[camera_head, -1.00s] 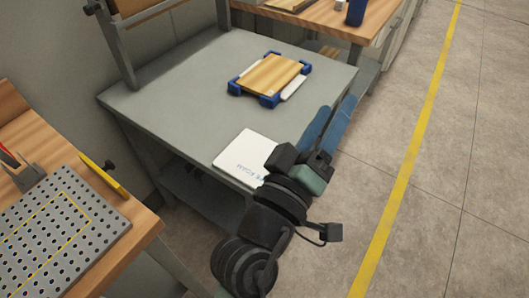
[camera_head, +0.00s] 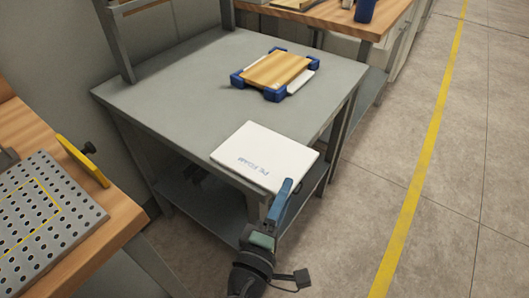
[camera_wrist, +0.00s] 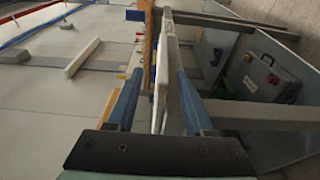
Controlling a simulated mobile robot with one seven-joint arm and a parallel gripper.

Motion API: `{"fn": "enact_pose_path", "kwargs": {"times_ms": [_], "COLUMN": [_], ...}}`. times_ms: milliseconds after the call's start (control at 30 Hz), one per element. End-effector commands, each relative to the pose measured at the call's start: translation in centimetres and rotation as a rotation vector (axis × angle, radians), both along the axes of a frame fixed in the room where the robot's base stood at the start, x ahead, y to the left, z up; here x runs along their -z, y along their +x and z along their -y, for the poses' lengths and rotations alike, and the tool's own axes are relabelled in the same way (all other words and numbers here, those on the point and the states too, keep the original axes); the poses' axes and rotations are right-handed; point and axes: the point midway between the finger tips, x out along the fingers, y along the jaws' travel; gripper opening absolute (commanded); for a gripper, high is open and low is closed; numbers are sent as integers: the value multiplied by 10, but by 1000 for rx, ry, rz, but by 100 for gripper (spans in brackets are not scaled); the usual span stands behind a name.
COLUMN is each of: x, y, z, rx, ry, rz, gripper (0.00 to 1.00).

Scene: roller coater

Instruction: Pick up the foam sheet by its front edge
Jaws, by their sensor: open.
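The foam sheet (camera_head: 262,150) is a flat white slab marked "PE FOAM". In the head view it lies on the near part of the grey table (camera_head: 190,95), its front corner reaching past the table's front edge. My gripper (camera_head: 285,190) is at that front edge, its blue fingers pointing toward the sheet. In the wrist view the sheet shows edge-on as a thin white strip (camera_wrist: 160,98) between the two open fingers of my gripper (camera_wrist: 160,76). Small gaps seem to remain on both sides. The lower finger is mostly hidden in the head view.
A wooden board (camera_head: 277,70) with blue corner blocks sits farther back on the table. A perforated plate (camera_head: 45,220) lies on a wooden bench at left. A lower shelf (camera_head: 205,200) runs under the table. Open floor lies to the right, with a yellow line (camera_head: 425,165).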

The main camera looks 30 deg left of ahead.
Motion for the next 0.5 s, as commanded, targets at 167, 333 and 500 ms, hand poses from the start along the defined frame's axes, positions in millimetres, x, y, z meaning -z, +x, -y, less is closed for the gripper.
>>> {"fn": "enact_pose_path", "kwargs": {"times_ms": [167,333,500], "x": [0,1,3], "y": [13,25,48], "z": [-2,-7,-14], "rx": [1,0,1], "ry": [2,2,2], "rz": [0,1,1], "gripper": [52,52,52]}}
